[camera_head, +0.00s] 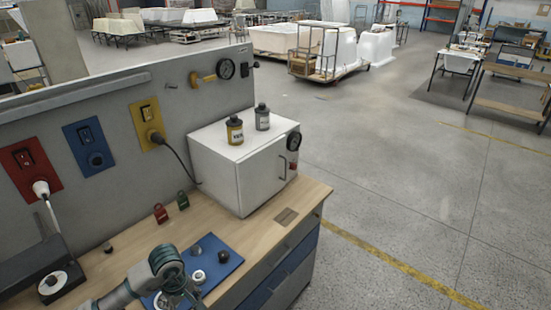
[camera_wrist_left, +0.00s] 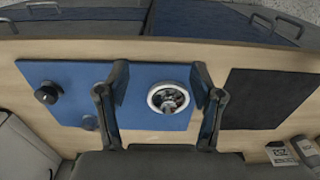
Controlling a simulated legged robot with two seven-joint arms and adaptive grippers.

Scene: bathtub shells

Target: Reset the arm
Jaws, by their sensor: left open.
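My left arm (camera_head: 125,291) comes in from the left over the workbench. Its gripper (camera_head: 178,292) is above the blue mat (camera_head: 210,264), close to the bench's front. In the left wrist view the left gripper (camera_wrist_left: 160,75) is open, its two fingers wide apart with nothing held. A white-rimmed round part (camera_wrist_left: 168,97) shows between the fingers, on the blue mat (camera_wrist_left: 150,134). My right arm and gripper are not in view.
A black knob (camera_wrist_left: 48,92) lies on the mat. A white cabinet (camera_head: 215,170) carries a yellow-banded bottle (camera_head: 235,131) and a grey bottle (camera_head: 262,118). A back panel (camera_head: 110,100) with switches stands behind. Open floor (camera_head: 400,190) lies right of the bench.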

